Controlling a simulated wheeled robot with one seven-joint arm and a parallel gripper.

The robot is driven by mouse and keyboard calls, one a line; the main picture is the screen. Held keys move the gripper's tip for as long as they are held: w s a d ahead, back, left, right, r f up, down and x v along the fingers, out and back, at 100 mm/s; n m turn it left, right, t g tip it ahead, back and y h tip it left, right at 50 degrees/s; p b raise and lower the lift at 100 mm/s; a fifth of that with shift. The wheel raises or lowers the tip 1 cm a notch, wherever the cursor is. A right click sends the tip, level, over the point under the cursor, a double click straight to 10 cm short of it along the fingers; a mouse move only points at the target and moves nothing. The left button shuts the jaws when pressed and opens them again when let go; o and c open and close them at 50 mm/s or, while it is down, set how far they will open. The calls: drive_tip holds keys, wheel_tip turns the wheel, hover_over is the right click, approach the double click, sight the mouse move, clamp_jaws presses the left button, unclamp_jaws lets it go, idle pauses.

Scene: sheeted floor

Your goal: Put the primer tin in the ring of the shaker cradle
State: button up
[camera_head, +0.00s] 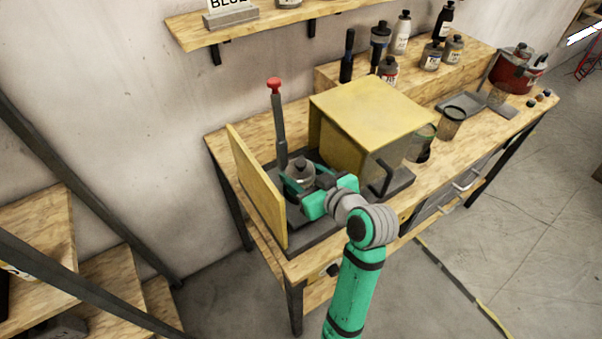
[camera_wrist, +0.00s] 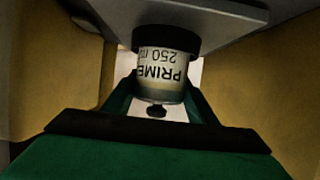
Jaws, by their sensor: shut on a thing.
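My gripper (camera_head: 302,183) is shut on the primer tin (camera_head: 299,172), a small grey tin with a dark top. In the wrist view the tin (camera_wrist: 162,75) shows between my two green fingers, its "PRIMER 250 ml" label upside down in the picture. A black ring (camera_wrist: 150,41) of the shaker cradle is at the tin's far end, against a grey plate (camera_wrist: 215,25). The tin's end meets or enters this ring; I cannot tell how deep it sits. In the head view my fingers and the tin hide the ring.
A yellow panel (camera_head: 257,187) stands left of the tin and a yellow box-shaped hood (camera_head: 370,112) right of it. A lever with a red knob (camera_head: 274,86) rises behind.

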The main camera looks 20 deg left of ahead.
drive_tip(key=shift+f, duration=0.15)
drive_tip(key=o, duration=1.5)
drive_tip(key=shift+c, duration=0.2)
drive_tip(key=shift+d+r, duration=0.1)
drive_tip(key=shift+r, duration=0.15)
drive_tip(key=v, duration=1.2)
